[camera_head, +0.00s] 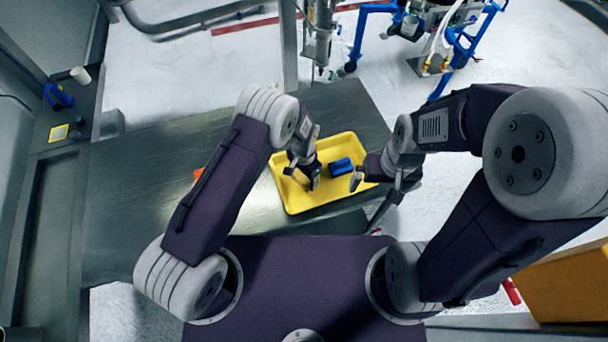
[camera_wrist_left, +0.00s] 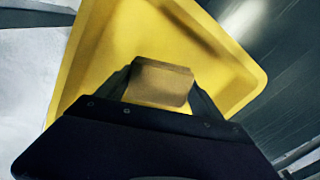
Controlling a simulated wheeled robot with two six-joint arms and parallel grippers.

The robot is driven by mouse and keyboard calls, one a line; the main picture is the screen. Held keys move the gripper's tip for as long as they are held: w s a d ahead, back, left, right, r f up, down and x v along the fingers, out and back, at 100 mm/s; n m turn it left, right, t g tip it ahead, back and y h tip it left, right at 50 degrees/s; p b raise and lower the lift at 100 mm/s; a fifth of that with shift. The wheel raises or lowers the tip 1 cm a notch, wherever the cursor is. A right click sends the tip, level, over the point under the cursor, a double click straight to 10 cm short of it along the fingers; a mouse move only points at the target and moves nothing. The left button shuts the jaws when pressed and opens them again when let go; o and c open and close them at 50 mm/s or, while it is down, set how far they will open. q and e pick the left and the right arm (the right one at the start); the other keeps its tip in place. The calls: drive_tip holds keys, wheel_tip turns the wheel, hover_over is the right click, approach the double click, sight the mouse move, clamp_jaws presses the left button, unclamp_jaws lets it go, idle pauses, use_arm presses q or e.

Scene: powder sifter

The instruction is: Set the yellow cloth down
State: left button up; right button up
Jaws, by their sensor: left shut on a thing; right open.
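The yellow tray (camera_head: 300,205) lies on the dark metal table. My left gripper (camera_head: 306,178) is over the left half of the tray, pointing down.
The table (camera_head: 130,215) is clear on the left, apart from a small orange-red thing (camera_head: 198,174) partly behind my left arm. A side bench at far left holds a blue bottle (camera_head: 60,96) and a yellow square (camera_head: 58,133). A metal column (camera_head: 289,45) stands behind the table.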

sight(304, 176)
use_arm(q)
drive_tip(key=shift+f, duration=0.1)
drive_tip(key=o, duration=1.3)
drive_tip(key=shift+r, duration=0.4)
wheel_tip(304, 176, up, 12)
drive_tip(key=b, duration=0.3)
drive_tip(key=shift+f, duration=0.2)
